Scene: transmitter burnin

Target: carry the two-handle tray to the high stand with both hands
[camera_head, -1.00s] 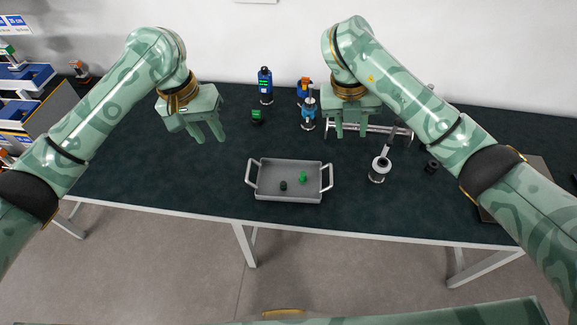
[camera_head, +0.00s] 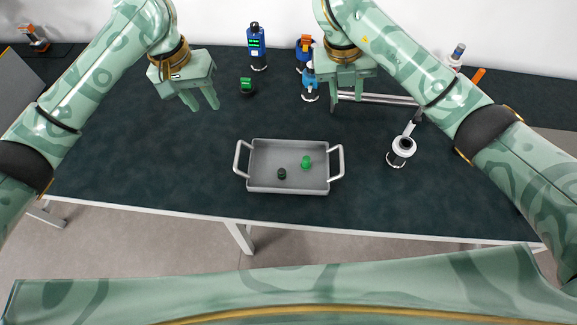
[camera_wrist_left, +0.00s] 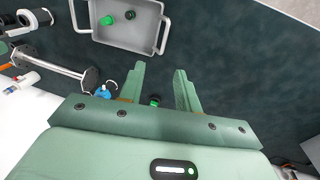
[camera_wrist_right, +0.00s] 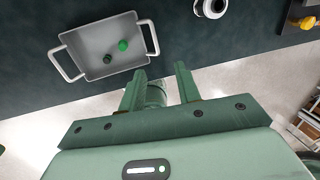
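The grey two-handle tray (camera_head: 263,185) rests level on the dark table, one handle at each short side. It holds a dark green knob-like piece (camera_head: 282,173) and a bright green one (camera_head: 306,162). My left gripper (camera_head: 202,99) is open and empty, behind and left of the tray. My right gripper (camera_head: 347,98) is open and empty, behind and right of it. Neither touches the tray, which also shows in the left wrist view (camera_wrist_left: 125,38) and the right wrist view (camera_wrist_right: 92,68). I cannot make out the high stand in these views.
A blue device (camera_head: 257,45) and a small green-topped part (camera_head: 247,87) stand behind the tray. A blue-and-white part (camera_head: 310,85) and a metal bar (camera_head: 385,99) are near my right gripper. A white-and-metal cylinder (camera_head: 401,150) stands right of the tray.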

